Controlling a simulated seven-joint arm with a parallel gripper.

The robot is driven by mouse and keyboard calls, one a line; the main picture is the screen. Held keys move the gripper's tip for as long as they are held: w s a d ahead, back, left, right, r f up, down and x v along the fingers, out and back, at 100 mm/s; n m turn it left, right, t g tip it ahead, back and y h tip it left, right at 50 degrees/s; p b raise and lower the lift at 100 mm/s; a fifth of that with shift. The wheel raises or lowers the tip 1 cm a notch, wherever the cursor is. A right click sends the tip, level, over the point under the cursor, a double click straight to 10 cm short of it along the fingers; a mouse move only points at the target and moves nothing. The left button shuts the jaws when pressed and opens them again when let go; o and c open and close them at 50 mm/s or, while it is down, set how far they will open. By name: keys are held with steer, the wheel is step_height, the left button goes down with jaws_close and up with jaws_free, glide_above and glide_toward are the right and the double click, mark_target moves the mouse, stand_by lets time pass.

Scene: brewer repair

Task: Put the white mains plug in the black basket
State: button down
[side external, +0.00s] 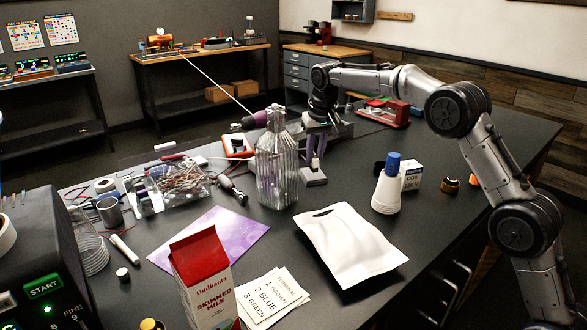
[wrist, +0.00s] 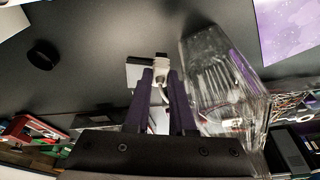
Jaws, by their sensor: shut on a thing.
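My gripper (wrist: 161,74) points down beside the clear ribbed glass bottle, with its purple fingers closed on a small white piece with a dark end, which looks like the white mains plug (wrist: 160,66). A pale cord seems to run from it between the fingers. In the side view my gripper (side external: 314,152) is just right of the bottle, over a small grey-white block (side external: 313,177); the plug cannot be made out clearly there. I cannot tell whether the plug touches the table. I cannot pick out the black basket in either view.
The glass bottle (side external: 277,165) stands close to my fingers and also fills the wrist view's right (wrist: 222,85). A clear tray of wires (side external: 178,187) is left.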

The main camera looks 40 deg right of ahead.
steer(key=s+d+r+m+h, duration=0.1)
steer(key=d+m, duration=0.1)
steer(key=d, duration=1.2)
steer(key=s+d+r+m, duration=0.1)
steer(key=s+d+m, duration=0.15)
steer(key=d, duration=1.15)
steer(key=shift+g, duration=0.3)
steer(key=shift+w+a+f, duration=0.1)
steer(key=shift+w+f, duration=0.1)
steer(key=shift+f, duration=2.55)
steer(key=shift+w+f, duration=0.15)
steer(key=shift+f, duration=2.6)
steer(key=c, duration=0.7)
jaws_free()
steer(key=shift+r, duration=3.5)
